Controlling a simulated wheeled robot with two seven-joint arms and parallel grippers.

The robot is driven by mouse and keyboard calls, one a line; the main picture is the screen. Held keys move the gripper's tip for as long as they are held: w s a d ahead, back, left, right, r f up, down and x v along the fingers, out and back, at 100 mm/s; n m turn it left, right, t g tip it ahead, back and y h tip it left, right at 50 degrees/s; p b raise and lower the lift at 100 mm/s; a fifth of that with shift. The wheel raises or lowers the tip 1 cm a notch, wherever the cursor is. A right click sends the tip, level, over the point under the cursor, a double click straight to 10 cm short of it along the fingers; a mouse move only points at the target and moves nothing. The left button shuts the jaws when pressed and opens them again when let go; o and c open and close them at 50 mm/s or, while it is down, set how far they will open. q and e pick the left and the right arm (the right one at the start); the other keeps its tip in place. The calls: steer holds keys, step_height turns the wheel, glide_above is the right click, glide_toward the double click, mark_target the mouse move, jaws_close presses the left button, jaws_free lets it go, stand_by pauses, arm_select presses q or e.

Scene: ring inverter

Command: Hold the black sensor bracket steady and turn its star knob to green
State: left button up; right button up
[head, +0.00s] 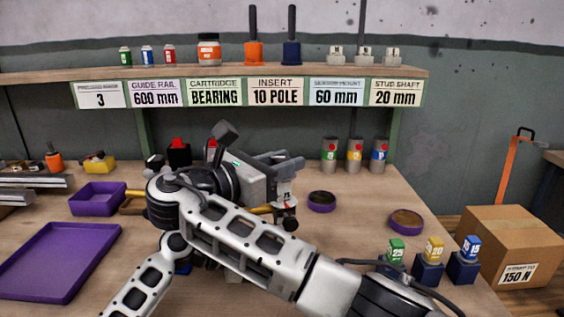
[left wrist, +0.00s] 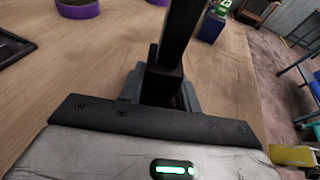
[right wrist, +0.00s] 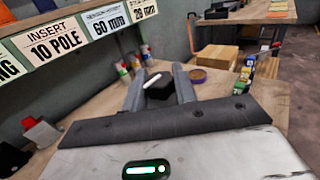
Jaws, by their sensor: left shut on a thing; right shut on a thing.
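My right gripper (head: 280,159) reaches across the middle of the bench in the head view. In the right wrist view its fingers (right wrist: 160,88) are shut on a small black part with a white bar on top, apparently the star knob (right wrist: 159,92). My left gripper (left wrist: 162,88) is shut on an upright black bar, apparently part of the sensor bracket (left wrist: 181,38). In the head view my right arm hides the left gripper and most of the bracket. No green mark on the knob can be made out.
A purple tray (head: 22,283) and purple bin (head: 91,211) stand left. Purple round dishes (head: 321,207) (head: 407,233) and small labelled blocks (head: 434,271) stand right. Several coloured canisters (head: 354,165) stand behind, below a labelled shelf (head: 180,72). A cardboard box (head: 500,236) is beyond the bench.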

mark_target(282, 158)
arm_select(q)
steer(key=shift+f, duration=0.15)
arm_select(e)
steer(key=shift+r+m+g+h, duration=0.1)
steer(key=shift+m+g+h, duration=0.2)
steer(key=shift+h, duration=0.1)
steer(key=o, duration=0.9)
steer(key=shift+o, duration=0.2)
step_height(282, 158, up, 10)
arm_select(q)
steer(key=o, duration=1.1)
steer(key=shift+a, duration=0.1)
